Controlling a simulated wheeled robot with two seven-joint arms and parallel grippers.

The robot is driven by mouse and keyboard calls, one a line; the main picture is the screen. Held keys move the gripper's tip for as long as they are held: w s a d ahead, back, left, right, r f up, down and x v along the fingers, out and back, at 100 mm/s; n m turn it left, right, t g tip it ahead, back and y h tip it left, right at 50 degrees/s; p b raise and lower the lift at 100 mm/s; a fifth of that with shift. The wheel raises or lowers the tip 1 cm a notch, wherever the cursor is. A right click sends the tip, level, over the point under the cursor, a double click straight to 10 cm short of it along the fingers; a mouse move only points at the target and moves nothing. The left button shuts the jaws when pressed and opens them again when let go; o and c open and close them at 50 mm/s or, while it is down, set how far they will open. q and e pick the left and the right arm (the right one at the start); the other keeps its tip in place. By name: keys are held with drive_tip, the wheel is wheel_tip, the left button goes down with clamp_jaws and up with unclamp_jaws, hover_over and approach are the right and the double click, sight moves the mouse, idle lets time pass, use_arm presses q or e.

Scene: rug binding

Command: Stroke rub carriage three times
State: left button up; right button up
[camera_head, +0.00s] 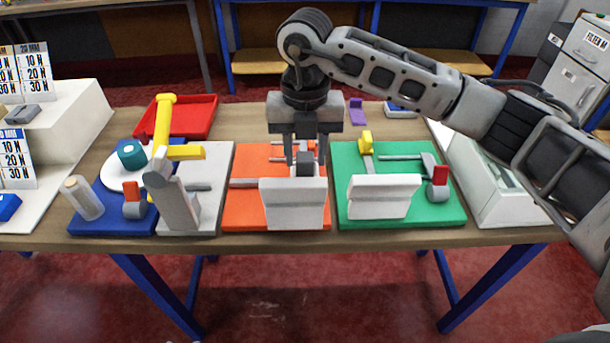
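The orange station (246,219) stands in the middle of the table, with a white upright plate (293,204) at its front. A dark block (305,163), which looks like the rub carriage, sits just behind the plate, beside a grey horizontal rod (243,183). My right gripper (305,158) points straight down over this station. Its fingers are apart, one on each side of the dark block, with what looks like a gap at each. Contact with the block cannot be made out. The plate hides the block's lower part. My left gripper is not in view.
A green station (440,212) with a white plate and red-topped part stands to the right. A grey stand with a yellow lever (163,125) and a blue base (100,220) are to the left. A red tray (200,128) lies behind. The table's front edge is clear.

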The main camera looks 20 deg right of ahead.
wheel_tip(320, 180, down, 7)
drive_tip(key=shift+f+p, duration=0.2)
drive_tip(key=shift+p, duration=0.25)
clamp_jaws()
